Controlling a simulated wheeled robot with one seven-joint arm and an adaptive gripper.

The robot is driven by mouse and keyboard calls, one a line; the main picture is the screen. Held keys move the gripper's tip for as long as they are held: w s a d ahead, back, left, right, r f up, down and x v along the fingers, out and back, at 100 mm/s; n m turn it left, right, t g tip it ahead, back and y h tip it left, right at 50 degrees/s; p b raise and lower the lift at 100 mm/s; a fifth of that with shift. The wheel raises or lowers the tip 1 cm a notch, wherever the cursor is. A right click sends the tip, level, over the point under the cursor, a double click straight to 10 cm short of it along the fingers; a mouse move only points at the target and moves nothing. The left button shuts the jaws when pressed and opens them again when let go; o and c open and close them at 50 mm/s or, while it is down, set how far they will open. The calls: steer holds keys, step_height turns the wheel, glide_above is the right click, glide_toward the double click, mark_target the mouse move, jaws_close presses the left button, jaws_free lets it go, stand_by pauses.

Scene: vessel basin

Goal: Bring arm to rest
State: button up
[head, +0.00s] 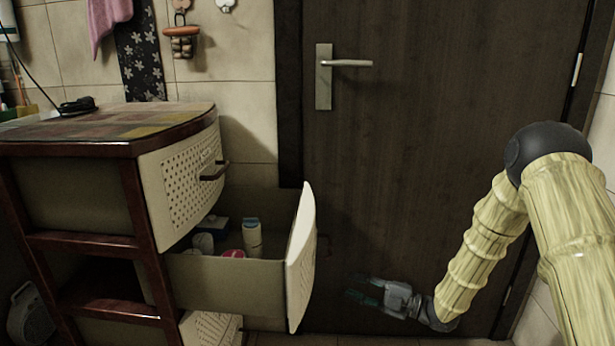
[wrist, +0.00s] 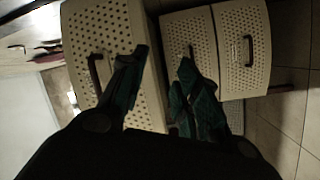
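My gripper (head: 365,290) hangs low in front of the dark door, to the right of the open drawer's front. My arm comes down to it from the right side of the head view. In the wrist view my gripper (wrist: 160,75) has its two teal fingers spread apart with nothing between them. The fingers point toward the perforated drawer fronts. The gripper is apart from the drawer in the head view.
A drawer cabinet (head: 60,142) stands at the left. Its middle drawer (head: 301,258) is pulled out and holds several small containers. The closed dark door (head: 430,150) with a metal handle (head: 346,63) is behind my arm. Tiled floor (wrist: 285,125) shows in the wrist view.

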steer(key=s+f+m+h, duration=0.5)
steer(key=s+f+m, duration=0.25)
steer(key=f, duration=0.45)
steer(key=s+f+m+h, duration=0.5)
steer(key=s+f+m, duration=0.25)
steer(key=f, duration=0.35)
steer(key=s+d+f+m+g+h, duration=0.2)
steer(key=s+f+m+g, duration=0.1)
steer(key=s, duration=0.8)
steer(key=s+d+f+m+g+h, duration=0.2)
steer(key=s+m+g, duration=0.15)
steer(key=s, duration=0.65)
steer(key=s+d+f+m+g+h, duration=0.2)
steer(key=s+f+m+h, duration=0.15)
steer(key=s, duration=0.75)
step_height(320, 180, up, 39)
steer(key=w+p, duration=0.1)
steer(key=p, duration=3.7)
steer(key=shift+d+y, duration=0.15)
steer(key=shift+y, duration=0.3)
